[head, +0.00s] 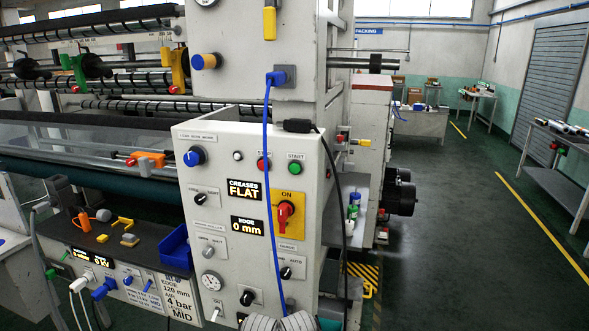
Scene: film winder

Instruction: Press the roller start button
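The green START button (295,168) is on the upper right of the light grey control panel (225,225). It stands clear, with its label above it. A red button (263,164) is just left of it. The blue cord hangs across that button's label and partly in front of it. A small white lamp or button (238,156) is further left. No fingertips of my left or right gripper show in the head view.
A blue cord (268,130) runs from a socket down the panel front. A black plug and cable (298,126) hang at the panel's right edge. A red rotary switch (285,211) sits on a yellow plate below START. A grey ribbed object (265,323) cuts the bottom edge.

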